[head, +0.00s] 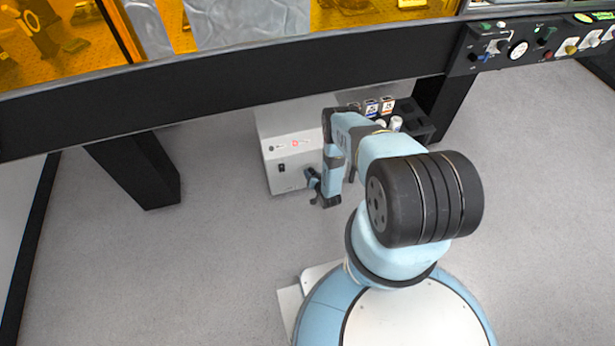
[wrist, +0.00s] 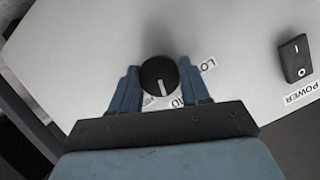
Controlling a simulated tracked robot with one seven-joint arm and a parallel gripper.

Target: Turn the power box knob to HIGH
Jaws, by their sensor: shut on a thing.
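The power box (head: 287,168) is a pale grey box on the floor under the table; its front panel (wrist: 240,35) fills much of the wrist view. The round black knob (wrist: 159,74) has a white pointer line aimed down the picture. A LO label (wrist: 208,65) is to its right and a partly hidden MID label (wrist: 178,101) is below it. Another label edge shows at lower left, its text hidden. My gripper (wrist: 158,80) is shut on the knob, one blue finger on each side. In the head view my gripper (head: 318,188) is at the box's front right.
A black power rocker switch (wrist: 296,60) with a POWER label (wrist: 302,92) is right of the knob. The black table beam (head: 230,95) crosses above the box, with a leg (head: 135,170) at left. A dark tray (head: 415,125) stands right of the box. Grey floor is open in front.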

